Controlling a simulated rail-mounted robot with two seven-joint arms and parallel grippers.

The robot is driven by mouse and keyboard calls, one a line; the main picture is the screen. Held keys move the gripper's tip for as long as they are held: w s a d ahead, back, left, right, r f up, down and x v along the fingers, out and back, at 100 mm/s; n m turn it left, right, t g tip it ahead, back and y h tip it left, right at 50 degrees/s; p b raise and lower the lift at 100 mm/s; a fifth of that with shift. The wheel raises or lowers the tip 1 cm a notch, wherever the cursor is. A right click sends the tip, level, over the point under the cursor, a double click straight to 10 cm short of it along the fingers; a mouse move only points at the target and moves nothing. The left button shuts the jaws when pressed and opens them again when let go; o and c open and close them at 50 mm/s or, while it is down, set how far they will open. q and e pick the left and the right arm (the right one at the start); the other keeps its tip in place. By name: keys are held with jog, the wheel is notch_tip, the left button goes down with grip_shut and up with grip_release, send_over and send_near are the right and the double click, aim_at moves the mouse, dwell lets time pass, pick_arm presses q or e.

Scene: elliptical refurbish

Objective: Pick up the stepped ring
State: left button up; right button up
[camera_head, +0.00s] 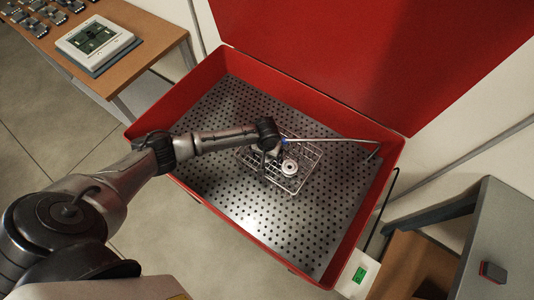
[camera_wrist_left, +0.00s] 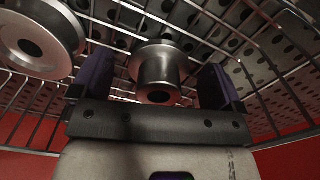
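A stepped metal ring (camera_wrist_left: 158,70), with a wide flange and a narrower barrel with a dark bore, sits in the wire basket (camera_wrist_left: 285,85) in the left wrist view. My left gripper (camera_wrist_left: 156,80) is open, with its dark fingers on either side of this piece and gaps showing between. A larger pale round part with a hole (camera_wrist_left: 38,38) lies to the left of the fingers. In the head view my left gripper (camera_head: 267,158) reaches down into the basket (camera_head: 306,151), beside a pale ring (camera_head: 289,167). The piece between the fingers is hidden there. My right gripper is out of view.
The basket stands on a perforated metal floor (camera_head: 225,110) inside a red-walled washer with its lid (camera_head: 330,45) raised. A thin metal pipe (camera_head: 335,140) crosses just above the basket. A wooden table (camera_head: 150,25) with a white device (camera_head: 95,40) stands upper left.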

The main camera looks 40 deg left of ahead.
pick_arm(q)
jog(key=c, duration=1)
jog(key=shift+c, duration=0.4)
jog(key=shift+r, duration=0.15)
